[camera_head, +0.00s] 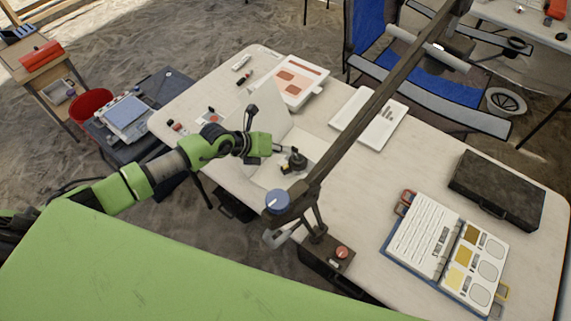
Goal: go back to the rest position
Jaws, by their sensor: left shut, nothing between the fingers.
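My left arm comes in from the left, green and black, and reaches over the near left part of the pale table (355,190). My left gripper (292,160) is at its end, dark and small in the picture, above or beside an open white box-like holder (268,105). It is shut and holds nothing. Whether its tips touch the holder cannot be told. My right gripper is not in view.
A long dark beam (385,85) crosses over the table just right of my left gripper. On the table are a white tray (345,112), a tray with reddish pieces (318,77), an open binder (451,257) and a black case (497,190). A blue chair (369,28) stands behind.

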